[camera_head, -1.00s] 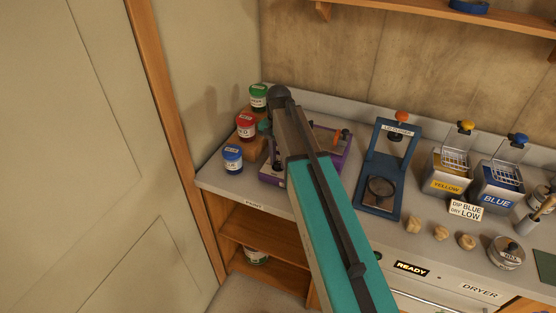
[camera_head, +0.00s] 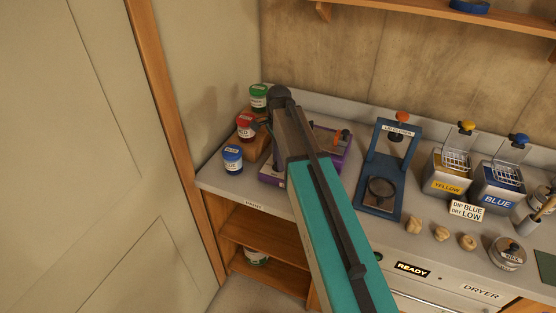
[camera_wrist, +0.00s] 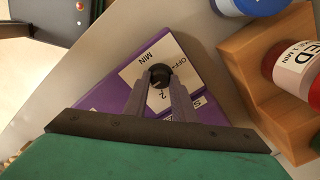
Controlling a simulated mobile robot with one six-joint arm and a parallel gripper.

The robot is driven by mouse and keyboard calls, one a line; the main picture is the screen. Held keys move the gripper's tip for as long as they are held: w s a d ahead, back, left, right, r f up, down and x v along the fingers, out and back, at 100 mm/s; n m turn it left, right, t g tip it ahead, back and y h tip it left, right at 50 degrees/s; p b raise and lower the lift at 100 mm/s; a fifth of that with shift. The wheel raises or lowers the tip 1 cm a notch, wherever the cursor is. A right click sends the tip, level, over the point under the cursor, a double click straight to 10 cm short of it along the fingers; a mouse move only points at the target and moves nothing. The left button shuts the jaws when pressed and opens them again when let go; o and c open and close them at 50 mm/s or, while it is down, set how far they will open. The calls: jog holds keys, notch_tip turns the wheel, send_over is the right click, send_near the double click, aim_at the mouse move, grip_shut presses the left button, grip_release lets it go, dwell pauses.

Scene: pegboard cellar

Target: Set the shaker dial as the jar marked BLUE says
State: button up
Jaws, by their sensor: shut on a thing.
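The purple shaker (camera_head: 344,160) stands on the counter, largely hidden behind my arm. In the wrist view the shaker (camera_wrist: 105,97) shows a white dial plate (camera_wrist: 178,52) with OFF, MIN and a partly covered numeral. My gripper (camera_wrist: 160,82) is shut on the black dial knob (camera_wrist: 160,70). The knob's pointer setting is hard to read. The jar marked BLUE (camera_head: 232,160) stands on the counter left of the shaker, with a blue lid. Its small writing is unreadable, and only an edge of that jar (camera_wrist: 245,5) shows in the wrist view.
A red jar (camera_head: 245,128) and a green jar (camera_head: 259,98) stand on wooden steps (camera_wrist: 255,65) close beside the shaker. The red jar's label in the wrist view (camera_wrist: 296,64) reads 1 MIN. A blue lid-closer stand (camera_head: 366,190) is right of my arm.

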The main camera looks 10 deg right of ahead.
jog(key=shift+w+r, duration=0.1)
jog(key=shift+w, duration=0.1)
jog(key=shift+c, duration=0.2)
jog(key=o, duration=1)
jog(key=shift+o, duration=0.3)
jog(key=shift+s, duration=0.1)
jog(key=shift+r, duration=0.1)
notch_tip(320, 180, up, 14)
jog(key=b, duration=0.3)
jog(key=shift+f, duration=0.25)
